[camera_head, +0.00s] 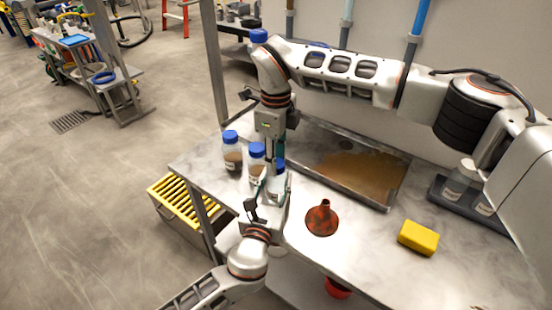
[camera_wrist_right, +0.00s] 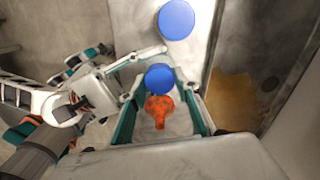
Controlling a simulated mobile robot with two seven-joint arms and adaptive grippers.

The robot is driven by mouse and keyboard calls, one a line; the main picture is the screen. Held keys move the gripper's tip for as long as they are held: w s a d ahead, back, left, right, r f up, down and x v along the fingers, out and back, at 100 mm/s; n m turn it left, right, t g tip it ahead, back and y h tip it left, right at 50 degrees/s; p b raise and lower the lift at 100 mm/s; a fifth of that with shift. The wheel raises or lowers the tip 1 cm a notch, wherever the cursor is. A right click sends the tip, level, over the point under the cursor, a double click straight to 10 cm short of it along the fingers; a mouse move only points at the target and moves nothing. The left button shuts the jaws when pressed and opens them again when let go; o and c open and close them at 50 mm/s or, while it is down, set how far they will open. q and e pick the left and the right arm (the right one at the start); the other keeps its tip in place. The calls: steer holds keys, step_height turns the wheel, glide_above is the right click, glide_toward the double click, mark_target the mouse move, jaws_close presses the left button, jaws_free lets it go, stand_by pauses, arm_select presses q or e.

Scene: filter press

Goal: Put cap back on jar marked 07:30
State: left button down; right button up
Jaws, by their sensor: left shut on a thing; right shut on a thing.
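My right gripper (camera_wrist_right: 160,92) points down over the table and is shut on a blue cap (camera_wrist_right: 159,77). In the head view the right gripper (camera_head: 278,158) is just above a clear jar (camera_head: 274,187), with the blue cap (camera_head: 281,167) at its top. Whether the cap is seated or only just above the rim cannot be told. My left gripper (camera_head: 262,200) is shut on this jar from the front; its fingers partly hide it. The jar's label cannot be read. Two other blue-capped jars (camera_head: 232,150) (camera_head: 257,160) stand just left of it.
An orange-red funnel (camera_head: 321,218) and a yellow sponge (camera_head: 418,238) lie on the table. A shallow metal tray with brown residue (camera_head: 350,170) is behind. A dark tray with clear jars (camera_head: 462,182) stands at the right. A yellow grating (camera_head: 182,205) is beyond the table's left edge.

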steer(key=m, duration=1)
steer(key=shift+m, duration=0.4)
steer(key=m, duration=0.4)
steer(key=o, duration=1.3)
step_height(320, 180, up, 12)
arm_select(q)
steer(key=c, duration=1.3)
jaws_free()
